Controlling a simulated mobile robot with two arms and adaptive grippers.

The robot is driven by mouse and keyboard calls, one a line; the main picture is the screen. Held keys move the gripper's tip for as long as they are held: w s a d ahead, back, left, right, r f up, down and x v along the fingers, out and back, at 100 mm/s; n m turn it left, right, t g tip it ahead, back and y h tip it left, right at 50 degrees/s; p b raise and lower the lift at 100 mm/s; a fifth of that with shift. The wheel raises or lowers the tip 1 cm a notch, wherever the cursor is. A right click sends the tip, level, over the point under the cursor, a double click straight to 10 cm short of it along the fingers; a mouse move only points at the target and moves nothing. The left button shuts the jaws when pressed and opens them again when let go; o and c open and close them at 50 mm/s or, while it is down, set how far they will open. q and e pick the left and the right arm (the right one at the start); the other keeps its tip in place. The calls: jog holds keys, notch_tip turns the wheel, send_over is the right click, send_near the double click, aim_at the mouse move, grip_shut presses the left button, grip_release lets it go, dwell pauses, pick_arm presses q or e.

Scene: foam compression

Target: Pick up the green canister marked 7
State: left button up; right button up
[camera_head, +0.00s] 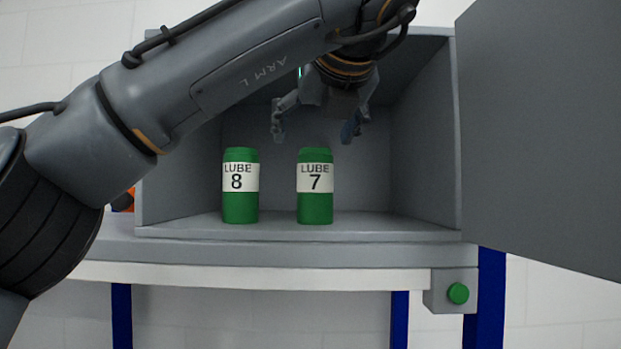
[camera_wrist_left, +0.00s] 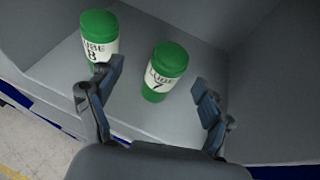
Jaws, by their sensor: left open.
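The green canister marked 7 (camera_head: 315,208) stands upright on the floor of an open grey cabinet, its white label reading LUBE 7. It also shows in the left wrist view (camera_wrist_left: 168,62), between the lines of the two fingers and beyond their tips. A like canister marked 8 (camera_head: 240,208) stands upright to its left; in the left wrist view (camera_wrist_left: 99,25) it is partly hidden by a finger. My left gripper (camera_head: 318,128) is open and empty, just above canister 7 in the head view, apart from it. My right gripper is not in view.
The grey cabinet (camera_head: 425,234) has side walls, a back and a top around the canisters. Its open door (camera_head: 545,130) stands at the right. A green button (camera_head: 458,293) sits on a box below. The cabinet floor right of canister 7 is clear.

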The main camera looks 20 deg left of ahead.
aim_at(322, 148)
pick_arm(q)
jog(key=w, duration=0.1)
jog(key=w+f, duration=0.1)
jog(key=shift+w+a, duration=0.1)
jog(key=shift+w, duration=0.2)
jog(key=w+p, duration=0.2)
jog(key=shift+w+a+f, duration=0.15)
jog(key=shift+w+f, duration=0.2)
jog(key=shift+w+a+f+p, duration=0.5)
jog(key=shift+w+a+p, duration=0.2)
jog(key=shift+a+p, duration=0.1)
jog(key=shift+w+a+f, duration=0.2)
jog(key=shift+w, duration=0.05)
jog(key=shift+w+f, duration=0.1)
jog(key=shift+d, duration=0.25)
jog(key=shift+c, duration=0.4)
jog(key=shift+d, duration=0.1)
jog(key=c, duration=1.1)
jog(key=shift+a, duration=0.2)
jog(key=shift+c, duration=1.3)
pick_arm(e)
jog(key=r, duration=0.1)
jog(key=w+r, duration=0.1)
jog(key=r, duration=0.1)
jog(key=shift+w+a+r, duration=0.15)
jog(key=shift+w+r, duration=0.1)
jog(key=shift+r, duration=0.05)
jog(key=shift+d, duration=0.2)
